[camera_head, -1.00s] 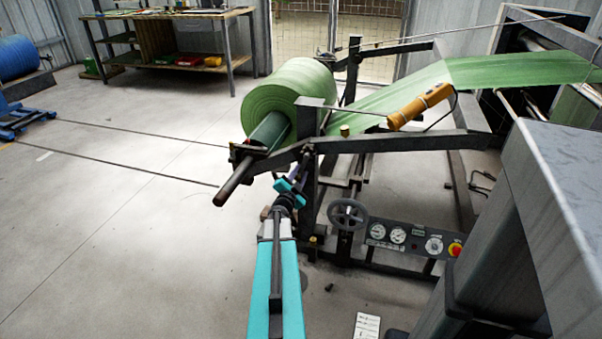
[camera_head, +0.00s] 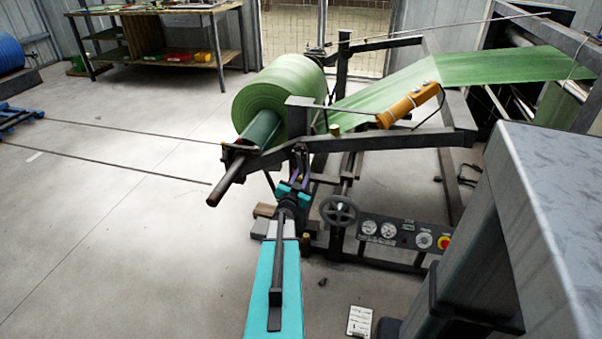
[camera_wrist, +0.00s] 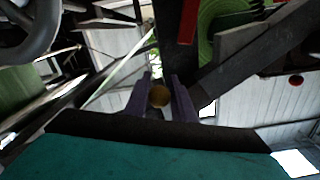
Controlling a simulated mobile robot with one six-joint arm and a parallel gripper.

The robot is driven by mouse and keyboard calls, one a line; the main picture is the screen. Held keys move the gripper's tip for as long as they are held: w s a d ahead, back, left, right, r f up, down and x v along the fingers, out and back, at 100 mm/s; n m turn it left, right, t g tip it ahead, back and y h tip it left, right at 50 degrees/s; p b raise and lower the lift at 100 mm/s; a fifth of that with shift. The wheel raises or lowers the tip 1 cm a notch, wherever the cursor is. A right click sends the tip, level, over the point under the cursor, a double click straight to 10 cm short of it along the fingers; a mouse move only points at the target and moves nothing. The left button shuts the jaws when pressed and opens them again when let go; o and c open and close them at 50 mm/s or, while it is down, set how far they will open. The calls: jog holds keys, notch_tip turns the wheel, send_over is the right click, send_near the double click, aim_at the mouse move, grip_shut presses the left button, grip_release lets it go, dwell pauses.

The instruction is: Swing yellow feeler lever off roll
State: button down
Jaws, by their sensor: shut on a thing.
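The green roll (camera_head: 270,95) sits on its dark spindle at the left end of the machine frame; part of it shows at the top of the wrist view (camera_wrist: 208,35). My gripper (camera_head: 300,178) reaches up beside the near frame post, below the roll. In the wrist view its purple fingers (camera_wrist: 160,92) are shut on a round, dull yellow knob (camera_wrist: 159,96). I take the knob for the end of the feeler lever. The rest of the lever cannot be told apart from the dark bars. In the head view the knob is hidden at the gripper.
A dark frame arm (camera_head: 390,141) runs right from the post, with an orange-yellow box (camera_head: 411,105) above it. A handwheel (camera_head: 339,210) and gauge panel (camera_head: 405,233) stand right of my gripper. A grey cabinet (camera_head: 545,210) is at right. The floor at left is clear, with two cables crossing it.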

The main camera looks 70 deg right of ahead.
jog(key=c, duration=1.6)
grip_release()
jog(key=shift+s, duration=0.35)
jog(key=shift+o, duration=0.2)
jog(key=shift+w+r, duration=0.1)
jog(key=shift+w+a, duration=0.1)
jog(key=a, duration=1.3)
jog(key=shift+s+a, duration=0.25)
jog(key=shift+s, duration=0.2)
